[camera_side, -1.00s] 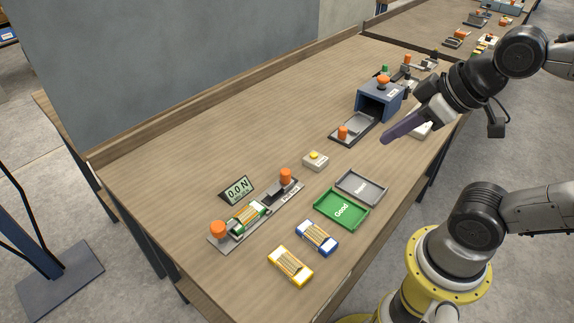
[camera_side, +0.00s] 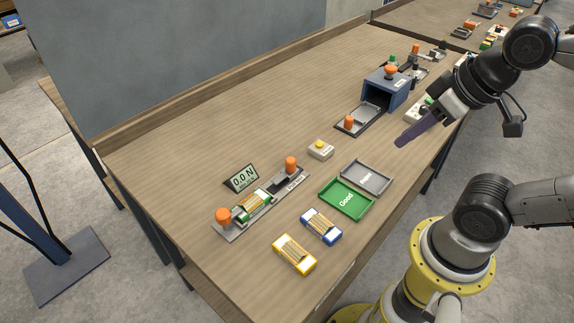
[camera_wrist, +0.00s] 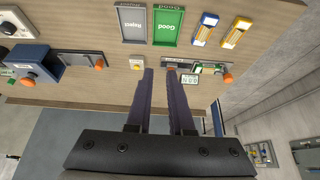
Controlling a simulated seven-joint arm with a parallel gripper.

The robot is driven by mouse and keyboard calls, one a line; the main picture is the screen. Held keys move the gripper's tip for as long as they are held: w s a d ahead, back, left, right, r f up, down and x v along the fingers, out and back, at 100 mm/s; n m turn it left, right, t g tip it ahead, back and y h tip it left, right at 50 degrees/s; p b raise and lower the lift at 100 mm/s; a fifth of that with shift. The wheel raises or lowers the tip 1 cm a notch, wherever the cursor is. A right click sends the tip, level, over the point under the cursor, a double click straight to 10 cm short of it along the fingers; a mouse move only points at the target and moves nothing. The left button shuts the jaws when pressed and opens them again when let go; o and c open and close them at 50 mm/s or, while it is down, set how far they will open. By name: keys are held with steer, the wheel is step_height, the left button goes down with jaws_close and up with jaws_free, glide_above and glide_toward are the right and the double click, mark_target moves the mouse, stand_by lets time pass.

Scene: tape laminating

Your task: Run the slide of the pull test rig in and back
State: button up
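The pull test rig (camera_side: 236,232) is a grey rail on the left part of the table. An orange knob (camera_side: 223,216) stands at its left end, and another orange knob (camera_side: 290,164) stands on a dark block towards its right end. A green-and-white pack (camera_side: 253,205) lies on the rail between them. A display (camera_side: 241,178) behind it reads 0.0 N. My gripper (camera_side: 400,143) hangs in the air, well to the right of the rig. In the wrist view its purple fingers (camera_wrist: 160,71) are apart with nothing between them. They partly hide the rig there.
A green Good tray (camera_side: 346,199) and a grey Reject tray (camera_side: 366,178) lie right of the rig. Blue (camera_side: 321,226) and yellow (camera_side: 294,254) packs lie in front. A button box (camera_side: 321,149) and a blue press box (camera_side: 386,90) stand farther back. The table's left rear is clear.

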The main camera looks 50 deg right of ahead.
steer(key=o, duration=0.6)
steer(key=shift+m, duration=0.7)
steer(key=w+r, duration=0.1)
steer(key=r, duration=0.1)
steer(key=w+r, duration=0.2)
steer(key=shift+w+a+r, duration=0.1)
steer(key=shift+w+r, duration=0.05)
steer(key=shift+w, duration=0.1)
steer(key=g, duration=0.6)
glide_above(290, 159)
step_height(290, 159, down, 8)
steer(key=shift+m, duration=0.3)
step_height(290, 159, down, 13)
steer(key=shift+s+r, duration=0.1)
jaws_close()
